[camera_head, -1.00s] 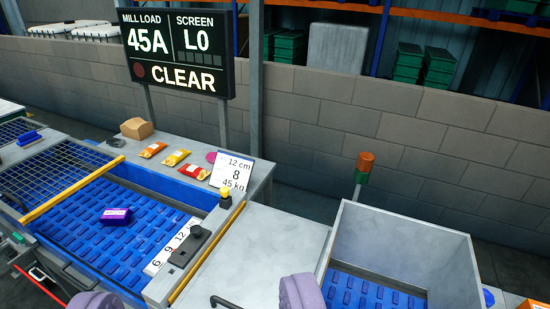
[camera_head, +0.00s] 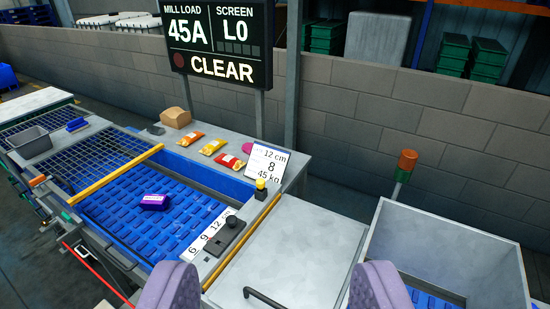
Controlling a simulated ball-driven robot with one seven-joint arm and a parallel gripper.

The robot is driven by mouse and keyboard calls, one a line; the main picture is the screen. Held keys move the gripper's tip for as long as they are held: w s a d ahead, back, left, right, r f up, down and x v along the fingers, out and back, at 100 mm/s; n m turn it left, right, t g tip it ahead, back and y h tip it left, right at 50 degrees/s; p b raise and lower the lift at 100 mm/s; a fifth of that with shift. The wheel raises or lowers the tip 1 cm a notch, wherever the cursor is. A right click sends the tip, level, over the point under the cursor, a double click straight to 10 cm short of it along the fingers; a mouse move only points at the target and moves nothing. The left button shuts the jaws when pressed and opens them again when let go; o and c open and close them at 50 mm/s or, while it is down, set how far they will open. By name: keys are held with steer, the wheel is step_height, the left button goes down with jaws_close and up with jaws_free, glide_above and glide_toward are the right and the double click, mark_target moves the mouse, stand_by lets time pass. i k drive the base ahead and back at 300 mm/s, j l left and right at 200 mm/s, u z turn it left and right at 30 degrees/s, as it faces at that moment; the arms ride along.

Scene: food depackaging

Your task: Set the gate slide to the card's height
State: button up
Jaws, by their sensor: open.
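The gate slide (camera_head: 223,237) is a dark block with a round knob, beside a white scale (camera_head: 211,230) marked 6, 9 and 12 cm. The block lies alongside the scale; I cannot tell exactly which mark it lines up with. The white card (camera_head: 267,166) stands on the grey ledge behind and reads 12 cm, 8, 45 kg. My gripper (camera_head: 273,290) shows as two purple fingers at the bottom edge, wide apart and empty. It is in front of and to the right of the slide, not touching it.
A blue belt (camera_head: 115,212) carries a purple packet (camera_head: 154,202); a yellow bar (camera_head: 115,175) crosses it. A yellow button (camera_head: 261,184) stands near the card. A grey lid with a handle (camera_head: 264,298) lies right of the slide. The sign (camera_head: 221,40) reads 45A, L0, CLEAR.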

mark_target(233, 226)
steer(key=u, duration=0.3)
steer(key=i+j+z, duration=0.25)
steer(key=i+j, duration=0.2)
steer(key=i+j+z, duration=0.3)
steer(key=i+j, duration=0.2)
steer(key=j, duration=0.1)
